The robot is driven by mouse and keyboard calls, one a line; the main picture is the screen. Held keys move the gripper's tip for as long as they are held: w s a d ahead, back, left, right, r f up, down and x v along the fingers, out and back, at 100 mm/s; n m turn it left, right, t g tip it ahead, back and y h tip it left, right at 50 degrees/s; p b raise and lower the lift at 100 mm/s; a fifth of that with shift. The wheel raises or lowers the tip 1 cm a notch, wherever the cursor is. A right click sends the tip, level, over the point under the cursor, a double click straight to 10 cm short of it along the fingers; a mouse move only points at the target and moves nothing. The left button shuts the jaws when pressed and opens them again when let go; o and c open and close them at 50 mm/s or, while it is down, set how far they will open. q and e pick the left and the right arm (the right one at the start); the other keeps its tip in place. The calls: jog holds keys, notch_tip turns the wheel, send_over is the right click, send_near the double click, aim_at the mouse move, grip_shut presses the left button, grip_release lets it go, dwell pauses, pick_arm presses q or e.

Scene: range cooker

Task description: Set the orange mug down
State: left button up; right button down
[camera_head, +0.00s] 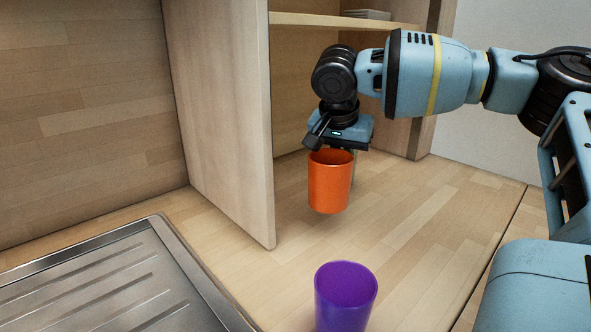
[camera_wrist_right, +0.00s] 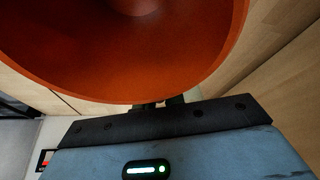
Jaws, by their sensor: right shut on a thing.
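The orange mug (camera_head: 330,184) is upright, with its opening facing up, above or at the wooden counter near the open shelf unit. It also fills the upper part of the right wrist view (camera_wrist_right: 120,70), where I look into its opening. My right gripper (camera_head: 345,150) points down and is shut on the mug at its far side, near the rim. Its fingers are mostly hidden behind the mug; a small part shows in the right wrist view (camera_wrist_right: 170,102). I cannot tell for sure whether the mug's base touches the counter. My left gripper is not in view.
A purple cup (camera_head: 345,298) stands on the counter (camera_head: 420,215) in front of the mug. A wooden upright panel (camera_head: 225,120) stands left of the mug, and a shelf (camera_head: 340,22) is above. A metal drainboard (camera_head: 110,285) lies at lower left. Counter right of the mug is clear.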

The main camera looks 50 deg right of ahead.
jog(key=w+d, duration=0.2)
jog(key=w, duration=1.2)
jog(key=shift+s+a+f, duration=0.1)
jog(key=shift+f, duration=1.5)
jog(key=shift+a+f, duration=0.1)
jog(key=shift+f, duration=1.5)
jog(key=shift+w+f, duration=0.25)
jog(key=shift+f, duration=0.1)
jog(key=c, duration=1.9)
grip_release()
jog(key=shift+f, duration=0.15)
jog(key=shift+c, duration=0.2)
jog(key=o, duration=0.4)
jog(key=shift+o, duration=0.2)
